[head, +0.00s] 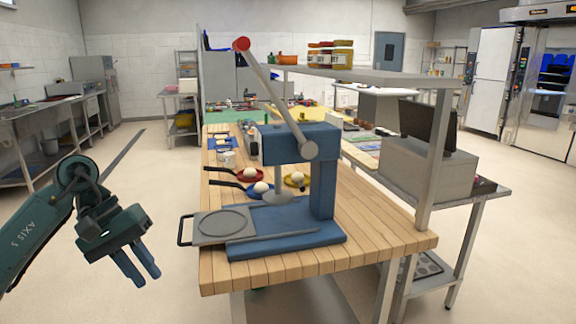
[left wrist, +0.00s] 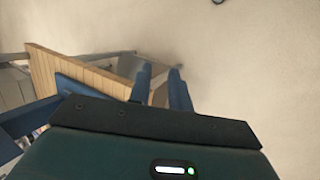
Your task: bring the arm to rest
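My left gripper (head: 138,272) hangs over the floor at the left of the head view, clear of the wooden worktable (head: 290,266). Its two blue fingers point down and stand a little apart, with nothing between them. They also show apart and empty in the left wrist view (left wrist: 161,88), where the table edge (left wrist: 80,78) lies to their left. My right gripper is in neither view.
A blue lever press (head: 322,190) stands on the table's near end, its grey plate (head: 222,225) at the left edge. Dough balls lie on coloured pans (head: 296,181) behind it. A shelf post (head: 437,160) rises at right. Floor (head: 165,215) left of the table is free.

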